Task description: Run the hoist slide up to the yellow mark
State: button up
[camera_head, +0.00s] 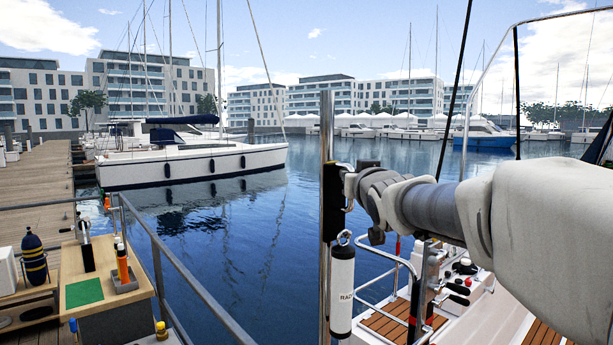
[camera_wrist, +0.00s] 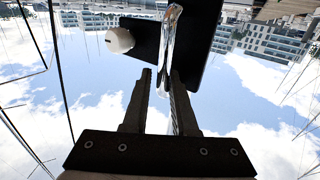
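The hoist slide (camera_head: 333,205) is a black block on an upright metal pole (camera_head: 326,120) in the head view. A white cylinder (camera_head: 342,285) with partly visible lettering hangs below it. In the wrist view the slide's black plate (camera_wrist: 205,40) and a shiny metal handle (camera_wrist: 171,35) show beyond the fingers. My gripper (camera_wrist: 161,75) is at the handle, whose near end reaches between the fingertips, close to the right finger. A gap shows beside the left finger, so the gripper looks open. In the head view my wrist mostly hides the fingers. I cannot make out the yellow mark.
A railing (camera_head: 180,268) and a workbench (camera_head: 95,290) with tools stand at the left, beside a wooden dock. A boat deck (camera_head: 405,318) with rails and levers lies below my arm. Open water and a moored sailboat (camera_head: 190,165) are behind. The pole above the slide looks clear.

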jog(key=shift+s+a+r, duration=0.1)
jog(key=shift+a+r, duration=0.05)
jog(key=shift+r, duration=0.2)
jog(key=shift+s, duration=0.25)
jog(key=s+d+b, duration=0.1)
jog(key=s+b, duration=0.3)
jog(key=s, duration=1.2)
jog(key=shift+s+f, duration=0.3)
jog(key=shift+s, duration=0.05)
jog(key=shift+f, duration=0.1)
jog(key=s+f+g, duration=0.4)
jog(key=s+f, duration=0.2)
jog(key=f, duration=0.4)
jog(key=s+f+g, duration=0.4)
jog(key=s+f, duration=0.2)
jog(key=f, duration=0.4)
jog(key=s+f+g, duration=0.4)
jog(key=s+f, duration=0.2)
jog(key=f, duration=0.4)
jog(key=shift+a+f+h, duration=0.15)
jog(key=shift+a+h, duration=0.15)
jog(key=shift+o, duration=0.2)
